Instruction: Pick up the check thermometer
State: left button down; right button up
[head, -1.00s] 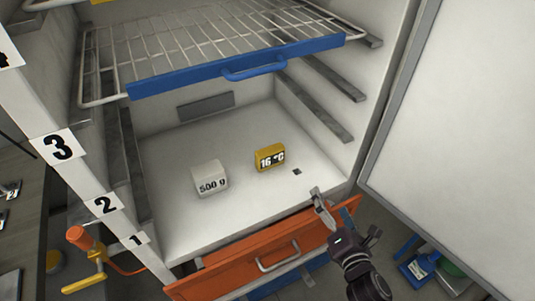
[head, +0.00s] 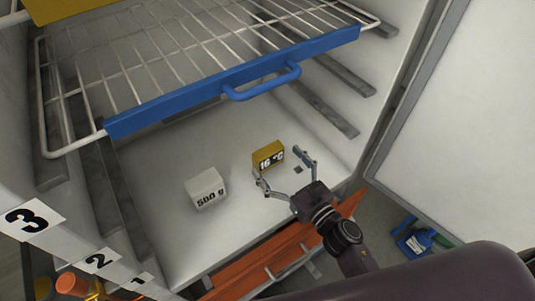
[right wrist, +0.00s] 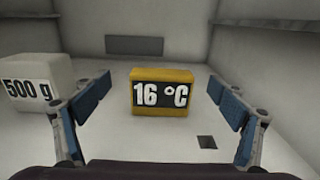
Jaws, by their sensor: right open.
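The check thermometer (head: 268,156) is a small yellow block with a dark face reading "16 °C". It stands upright on the white floor of the cabinet, below the wire shelf. In the right wrist view the thermometer (right wrist: 162,92) is centred ahead, between the two fingers and a little beyond their tips. My right gripper (head: 281,167) is open and empty, its fingers pointing at the block. The blue finger pads (right wrist: 158,95) are spread wider than the block, with a gap on each side. My left gripper is not in view.
A white "500 g" block (head: 206,188) stands left of the thermometer; it also shows left of the left finger in the wrist view (right wrist: 36,85). The blue-fronted wire shelf (head: 240,85) hangs above. An orange drawer (head: 262,262) sits below the floor's front edge. The open door (head: 450,110) is at right.

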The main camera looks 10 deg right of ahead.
aim_at(268, 150)
jog(key=p+x, duration=0.1)
jog(key=x, duration=0.3)
jog(key=shift+w+d, duration=0.1)
jog(key=shift+d, duration=0.05)
jog(key=shift+w, duration=0.45)
jog(key=c, duration=1.3)
pick_arm(q)
jog(key=shift+w+r, duration=0.15)
jog(key=shift+r, duration=0.5)
